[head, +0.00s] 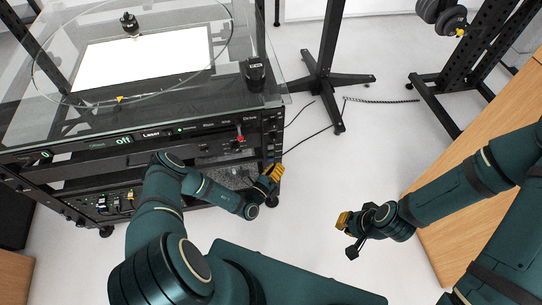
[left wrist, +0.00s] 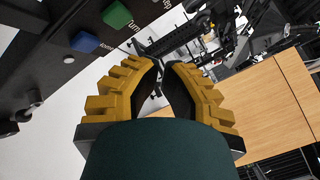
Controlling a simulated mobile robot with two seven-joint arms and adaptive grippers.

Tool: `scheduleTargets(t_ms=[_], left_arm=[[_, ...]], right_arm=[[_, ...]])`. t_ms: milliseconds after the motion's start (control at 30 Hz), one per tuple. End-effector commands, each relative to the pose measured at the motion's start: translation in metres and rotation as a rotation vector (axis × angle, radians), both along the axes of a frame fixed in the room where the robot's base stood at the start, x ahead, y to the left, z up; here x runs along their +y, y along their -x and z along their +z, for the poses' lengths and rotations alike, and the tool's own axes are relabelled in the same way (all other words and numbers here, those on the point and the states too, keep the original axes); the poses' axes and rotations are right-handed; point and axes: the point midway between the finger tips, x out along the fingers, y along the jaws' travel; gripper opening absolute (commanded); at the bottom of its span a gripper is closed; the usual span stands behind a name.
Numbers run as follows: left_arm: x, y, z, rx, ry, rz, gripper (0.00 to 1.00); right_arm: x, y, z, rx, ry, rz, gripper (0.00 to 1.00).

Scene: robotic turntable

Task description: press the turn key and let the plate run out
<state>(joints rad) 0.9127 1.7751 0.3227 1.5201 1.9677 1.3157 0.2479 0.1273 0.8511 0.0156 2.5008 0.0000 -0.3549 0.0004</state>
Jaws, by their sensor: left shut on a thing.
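The turntable's round clear plate (head: 222,60) lies over a white lit area (head: 150,58) at the upper left of the head view. Its black front panel (head: 105,150) shows "off", "Laser" and "Drive" labels. In the left wrist view, a blue key (left wrist: 84,42) and a green key (left wrist: 117,14) sit on the panel. My left gripper (head: 268,180) is in front of the panel's right end. Its yellow fingers (left wrist: 167,64) have their tips close together, apart from both coloured keys; what they hold cannot be made out. My right gripper (head: 346,236) is open over the floor.
A red-tipped switch (head: 240,138) stands on the panel near "Drive". A black block (head: 255,70) stands on the glass top's right side. A black stand (head: 325,80) and cables are to the right. A wooden surface (head: 475,170) lies under my right arm.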

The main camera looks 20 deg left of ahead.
Motion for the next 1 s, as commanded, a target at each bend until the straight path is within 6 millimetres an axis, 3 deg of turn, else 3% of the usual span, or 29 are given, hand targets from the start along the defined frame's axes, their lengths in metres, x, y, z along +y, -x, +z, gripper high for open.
scheduleTargets(t_ms=[300,633,667,700,1000], left_arm=[[0.012,-0.020,0.000,-0.001,0.000,0.000,0.00],[0.013,-0.022,0.000,0.000,0.001,-0.001,0.00],[0.013,-0.022,0.000,0.000,0.001,-0.001,0.05],[0.013,-0.022,0.000,0.000,0.001,-0.001,0.00],[0.013,-0.022,0.000,0.000,0.001,-0.001,0.00]], right_arm=[[0.000,-0.002,-0.012,-0.006,0.001,-0.001,0.00],[0.000,-0.003,-0.012,-0.006,0.001,-0.001,0.00],[0.000,-0.003,-0.012,-0.006,0.001,-0.001,0.00],[0.000,-0.003,-0.012,-0.006,0.001,-0.001,0.00],[0.000,-0.003,-0.012,-0.006,0.001,-0.001,0.00]])
